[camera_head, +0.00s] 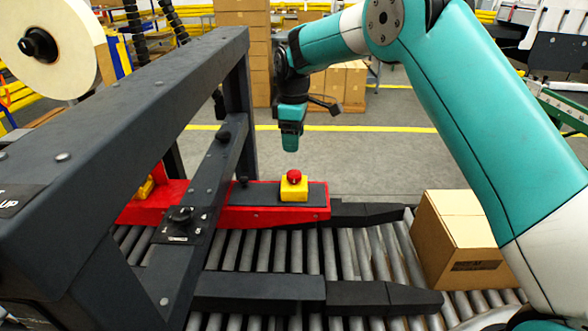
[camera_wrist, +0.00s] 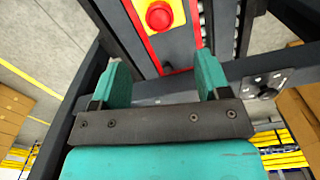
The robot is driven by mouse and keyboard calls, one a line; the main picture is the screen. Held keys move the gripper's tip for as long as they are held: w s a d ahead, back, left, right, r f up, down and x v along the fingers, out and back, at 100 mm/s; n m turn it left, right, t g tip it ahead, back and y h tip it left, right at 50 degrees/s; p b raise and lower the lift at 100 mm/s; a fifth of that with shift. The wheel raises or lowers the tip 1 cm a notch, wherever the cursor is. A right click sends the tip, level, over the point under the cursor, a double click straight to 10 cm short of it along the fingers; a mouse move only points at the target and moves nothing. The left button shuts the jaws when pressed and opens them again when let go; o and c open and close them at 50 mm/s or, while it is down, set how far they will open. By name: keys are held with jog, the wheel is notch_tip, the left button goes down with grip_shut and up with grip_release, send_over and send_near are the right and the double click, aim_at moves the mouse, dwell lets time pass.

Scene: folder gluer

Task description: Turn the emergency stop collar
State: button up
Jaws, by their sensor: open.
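The emergency stop (camera_head: 294,177) is a red mushroom knob on a yellow box (camera_head: 294,190). The box sits on the dark top of a red machine rail. In the wrist view the red knob (camera_wrist: 159,16) shows at the top, ahead of and between the fingers, on its yellow base (camera_wrist: 180,12). My gripper (camera_head: 290,146) hangs above the knob in the head view, apart from it. In the wrist view my gripper (camera_wrist: 163,72) has its two teal fingers spread wide with nothing between them. A separate collar cannot be made out.
A dark frame (camera_head: 130,105) with a crossbar and a dial (camera_head: 181,215) stands left of the stop. A roller conveyor (camera_head: 350,255) runs below, with dark guide bars. A cardboard box (camera_head: 460,240) sits at the right. The floor behind the stop is clear.

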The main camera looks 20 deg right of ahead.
aim_at(294, 172)
notch_tip(294, 172, down, 11)
jog(key=shift+r+p, duration=0.2)
jog(key=shift+p, duration=0.9)
jog(key=c, duration=0.9)
